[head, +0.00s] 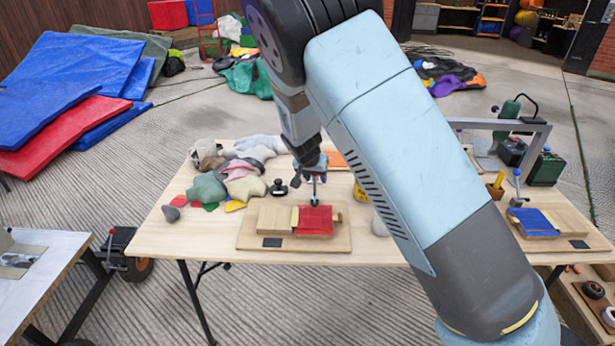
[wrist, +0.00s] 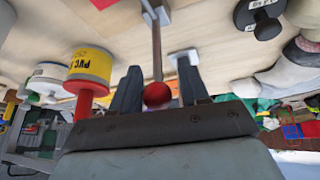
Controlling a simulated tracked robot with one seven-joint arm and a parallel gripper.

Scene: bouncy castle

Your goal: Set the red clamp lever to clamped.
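The red clamp stands at the work board (head: 285,244) in the middle of the table, its spindle and dark foot (head: 314,200) over the red fabric (head: 316,222). Whether the foot presses on the fabric is too small to tell. In the wrist view the clamp's lever shows as a metal bar (wrist: 156,50) ending in a red ball knob (wrist: 157,95). My gripper (head: 311,166) is over the clamp and hides the knob in the head view. In the wrist view my gripper (wrist: 158,88) has its fingers apart, one on each side of the knob, with a gap at the right finger.
A second clamp (head: 517,188) with a blue knob stands by blue fabric (head: 533,221) on the right. Left of my gripper are a black stamp-like object (head: 278,188) and a heap of grey and pink pieces (head: 238,172). A yellow-labelled can (wrist: 90,66) stands close by.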

